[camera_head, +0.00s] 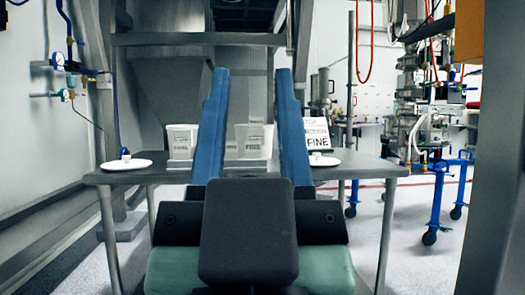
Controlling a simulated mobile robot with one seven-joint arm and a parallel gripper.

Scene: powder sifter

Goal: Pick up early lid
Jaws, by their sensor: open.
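I cannot tell which one is the early lid. My gripper (252,75) points away from the camera with its two long blue fingers wide apart. It is open, with nothing held between the fingers. Both lids are outside the fingers, one on each side. The fingers hide part of the table's middle.
A white labelled bin (181,141) stands left of the fingers, and another white bin (251,141) shows between them. A grey post (490,200) rises at the far right. The table's right end is clear.

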